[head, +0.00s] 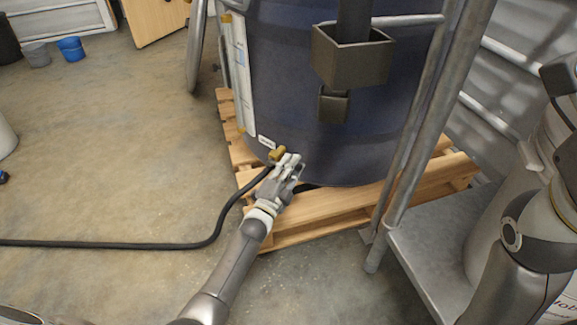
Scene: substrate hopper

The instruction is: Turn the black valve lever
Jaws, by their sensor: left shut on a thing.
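The brass valve (277,154) sits low on the front of the dark blue tank (290,90), with a black hose joined to it. My left gripper (289,161) is at the valve, just to its right, and is shut on the black valve lever. The fingers hide the lever almost wholly, so its angle cannot be told. My right arm shows at the right edge, but its gripper is not visible.
The tank stands on a wooden pallet (320,215). The black hose (130,244) runs left over the open concrete floor. Metal posts (425,120) and a grey metal platform (425,262) stand to the right. A square hopper box (352,60) hangs before the tank.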

